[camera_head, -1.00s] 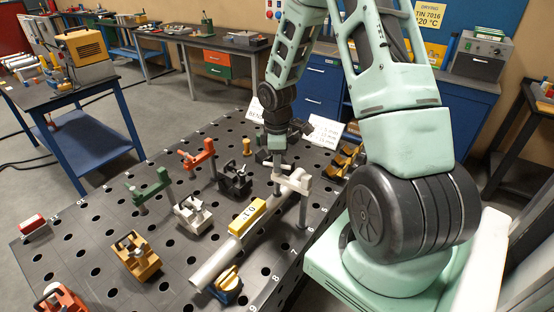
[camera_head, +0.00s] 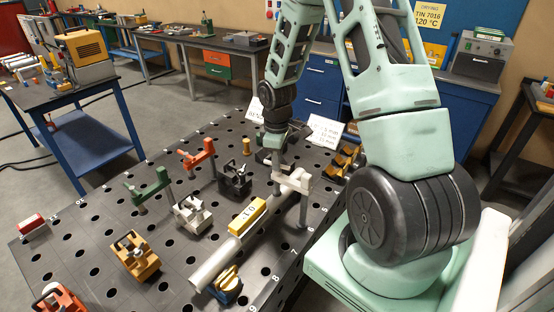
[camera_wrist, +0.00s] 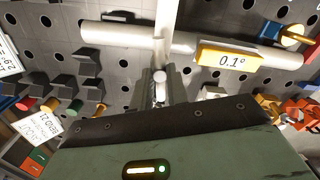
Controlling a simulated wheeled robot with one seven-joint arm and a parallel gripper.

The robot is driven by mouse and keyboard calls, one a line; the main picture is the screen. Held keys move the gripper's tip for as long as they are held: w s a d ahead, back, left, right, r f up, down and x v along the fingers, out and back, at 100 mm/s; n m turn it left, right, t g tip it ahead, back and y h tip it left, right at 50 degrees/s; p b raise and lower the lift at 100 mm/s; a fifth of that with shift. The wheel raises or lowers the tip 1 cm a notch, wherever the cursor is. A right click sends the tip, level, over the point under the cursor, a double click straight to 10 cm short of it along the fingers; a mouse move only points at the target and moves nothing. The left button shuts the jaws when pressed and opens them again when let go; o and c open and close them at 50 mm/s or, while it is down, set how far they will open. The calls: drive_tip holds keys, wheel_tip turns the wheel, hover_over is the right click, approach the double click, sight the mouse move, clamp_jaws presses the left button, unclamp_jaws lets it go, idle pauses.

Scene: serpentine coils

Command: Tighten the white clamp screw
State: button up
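The white clamp (camera_head: 296,181) stands at the right part of the dark perforated table, its arm reaching over the light pipe (camera_head: 214,264). In the wrist view, the clamp's arm (camera_wrist: 164,20) crosses over the pipe (camera_wrist: 112,33). My gripper (camera_head: 277,165) points down over the free end of the clamp's arm. In the wrist view its two fingers stand close together, one on each side of the pale screw head (camera_wrist: 159,76), and look shut on it. The lower part of the screw is largely hidden.
A yellow level (camera_head: 247,216) reading about 0.1° sits on the pipe. Green (camera_head: 150,186) and red (camera_head: 198,155) clamps stand to the left. Dark (camera_head: 235,180) and grey (camera_head: 192,212) blocks are near the pipe. White sign cards (camera_head: 325,131) stand behind my gripper.

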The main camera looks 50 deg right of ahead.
drive_tip(key=o, duration=0.4)
drive_tip(key=shift+o, duration=0.2)
drive_tip(key=shift+r, duration=0.15)
wheel_tip(320, 180, up, 17)
drive_tip(key=b, duration=0.3)
drive_tip(key=shift+r, duration=0.1)
drive_tip(key=s+a+f+n+b, duration=0.1)
drive_tip(key=s+a+f+b, duration=0.15)
drive_tip(key=a, duration=0.75)
drive_tip(key=s+a+f+b, duration=0.1)
drive_tip(key=a+f+b, duration=0.15)
drive_tip(key=a, duration=0.85)
drive_tip(key=s+a+f+b, duration=0.1)
drive_tip(key=s+a+f, duration=0.1)
drive_tip(key=s+a, duration=0.2)
drive_tip(key=s+a+f, duration=0.3)
drive_tip(key=s+a, duration=0.2)
drive_tip(key=s, duration=0.2)
drive_tip(key=s+a+f+n+b, duration=0.1)
drive_tip(key=s+a+f, duration=0.1)
drive_tip(key=s+a, duration=0.3)
drive_tip(key=shift+s+f+y+b, duration=0.15)
drive_tip(key=shift+s+y+b, duration=0.15)
drive_tip(key=shift+s, duration=0.2)
